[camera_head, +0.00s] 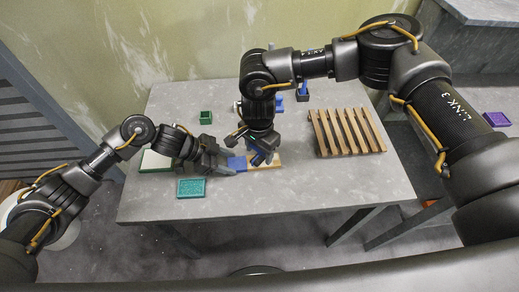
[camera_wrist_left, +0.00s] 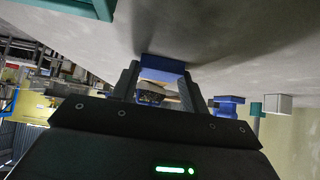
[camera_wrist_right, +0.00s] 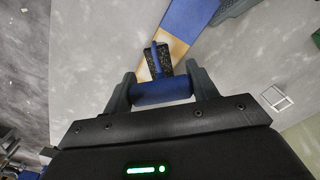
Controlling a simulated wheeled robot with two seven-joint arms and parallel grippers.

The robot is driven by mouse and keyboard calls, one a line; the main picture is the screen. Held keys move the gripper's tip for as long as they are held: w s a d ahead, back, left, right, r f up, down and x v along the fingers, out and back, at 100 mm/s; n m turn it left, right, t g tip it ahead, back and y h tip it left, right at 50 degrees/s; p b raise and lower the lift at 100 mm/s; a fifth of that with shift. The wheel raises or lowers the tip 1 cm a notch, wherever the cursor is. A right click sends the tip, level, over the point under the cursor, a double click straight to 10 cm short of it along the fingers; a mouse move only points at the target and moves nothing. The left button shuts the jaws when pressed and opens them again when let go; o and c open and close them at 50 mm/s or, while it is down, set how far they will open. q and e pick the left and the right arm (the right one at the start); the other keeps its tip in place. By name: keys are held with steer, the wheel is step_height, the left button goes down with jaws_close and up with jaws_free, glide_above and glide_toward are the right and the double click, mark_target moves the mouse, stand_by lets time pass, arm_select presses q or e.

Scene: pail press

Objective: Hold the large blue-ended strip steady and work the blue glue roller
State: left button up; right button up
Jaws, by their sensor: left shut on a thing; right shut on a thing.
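The strip has a blue end (camera_head: 237,163) and a tan wooden part (camera_head: 272,161), lying near the front middle of the table. My left gripper (camera_head: 222,164) is shut on the blue end, which also shows between its fingers in the left wrist view (camera_wrist_left: 163,66). My right gripper (camera_wrist_right: 163,88) is shut on the blue handle of the glue roller (camera_wrist_right: 160,93). The roller's dark, speckled head is over the tan part of the strip, just past the blue section. I cannot tell whether it touches. In the head view my right gripper mostly hides the roller.
A teal block (camera_head: 191,188) lies in front of my left gripper. A green-edged white board (camera_head: 156,161) is to the left. A slatted wooden rack (camera_head: 347,133) is at right. The front right tabletop is clear.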

steer(key=shift+d, duration=1.3)
steer(key=shift+f, duration=0.1)
steer(key=shift+a, duration=1.4)
steer(key=shift+d, duration=0.25)
steer(key=shift+w+d, duration=0.1)
steer(key=shift+d, duration=1.05)
steer(key=shift+a, duration=0.1)
